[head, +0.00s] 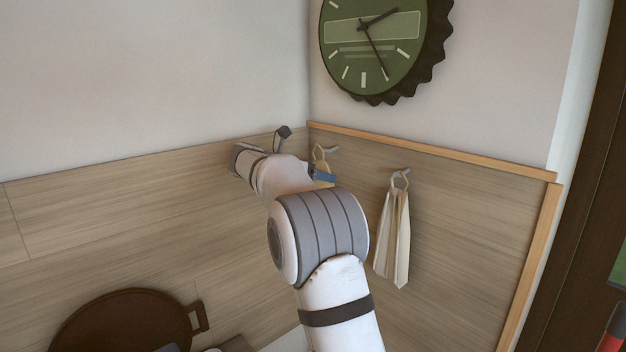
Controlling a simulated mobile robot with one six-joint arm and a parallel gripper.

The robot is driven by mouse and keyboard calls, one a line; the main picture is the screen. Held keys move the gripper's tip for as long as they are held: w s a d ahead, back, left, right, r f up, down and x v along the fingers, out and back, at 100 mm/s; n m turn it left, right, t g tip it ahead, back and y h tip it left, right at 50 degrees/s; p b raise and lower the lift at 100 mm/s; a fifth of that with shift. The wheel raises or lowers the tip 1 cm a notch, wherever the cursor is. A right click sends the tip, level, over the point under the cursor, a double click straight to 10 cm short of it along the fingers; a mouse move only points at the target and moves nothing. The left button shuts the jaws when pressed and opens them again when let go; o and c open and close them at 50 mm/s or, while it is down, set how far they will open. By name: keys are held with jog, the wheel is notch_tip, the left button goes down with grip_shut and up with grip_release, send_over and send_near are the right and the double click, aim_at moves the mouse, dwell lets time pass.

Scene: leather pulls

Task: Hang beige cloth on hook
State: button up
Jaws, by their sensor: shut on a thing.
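The beige cloth (323,166), yellowish with a pale loop at its top, is by the wall near the corner, mostly hidden behind my arm. My gripper (322,177), with blue showing at its end, is at this cloth and shut on it. The left hook (331,149) sticks out from the wood panel right beside the loop. I cannot tell whether the loop is around the hook or only in front of it.
A cream cloth (393,235) hangs by a ring from a second hook (394,170) to the right. A green clock (372,50) is on the wall above. A round brown pan or tray (125,322) is at lower left. The panel between the cloths is bare.

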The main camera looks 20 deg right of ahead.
jog(key=shift+w+d+f, duration=0.1)
jog(key=shift+w+d, duration=0.2)
jog(key=shift+d, duration=0.45)
jog(key=shift+w+d+f, duration=0.1)
jog(key=shift+w+d, duration=0.2)
jog(key=shift+d, duration=0.45)
jog(key=shift+w+d+f+p, duration=0.3)
jog(key=shift+d+f, duration=0.25)
jog(key=shift+f, duration=0.2)
jog(key=shift+f, duration=0.15)
jog(key=o, duration=1)
jog(key=shift+o, duration=0.2)
